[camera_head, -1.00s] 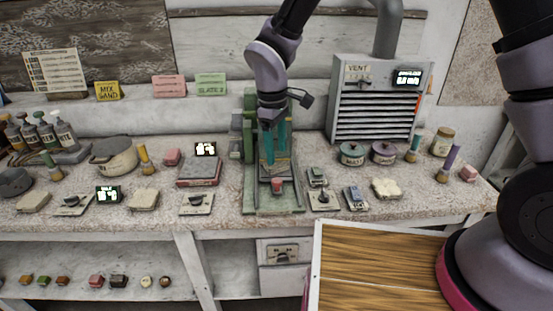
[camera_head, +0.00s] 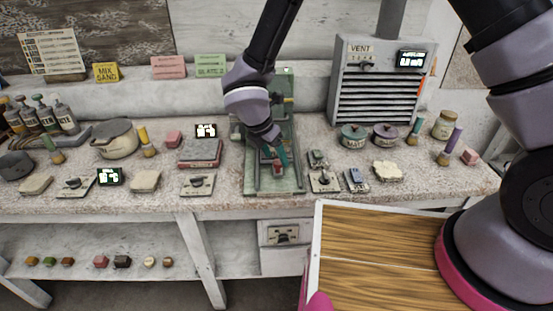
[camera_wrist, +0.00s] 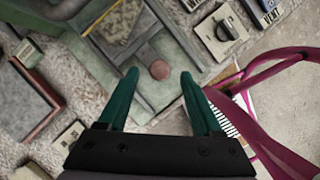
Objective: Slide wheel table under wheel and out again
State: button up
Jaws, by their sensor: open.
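The green grinding machine (camera_head: 290,187) stands on the bench, its base rails running toward the front edge. The wheel table, a dark plate with a reddish round knob (camera_wrist: 160,69) at its front, lies between the rails. The knob also shows as a small red spot in the head view (camera_head: 278,169). My gripper (camera_wrist: 160,76) has two teal fingers, spread apart and empty, one on each side of the knob in the wrist picture. Their height above it is hard to tell. In the head view my gripper (camera_head: 281,153) is over the table. My arm hides the wheel.
Switch plates (camera_head: 323,181) sit right of the machine, and a reddish block with a grey top (camera_head: 200,152) sits left. Lidded pots (camera_head: 353,136) and the vent box (camera_head: 377,90) stand behind right. Bare bench surface lies between these things.

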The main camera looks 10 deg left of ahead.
jog(key=shift+x, duration=1.2)
grip_shut()
dwell(0.6)
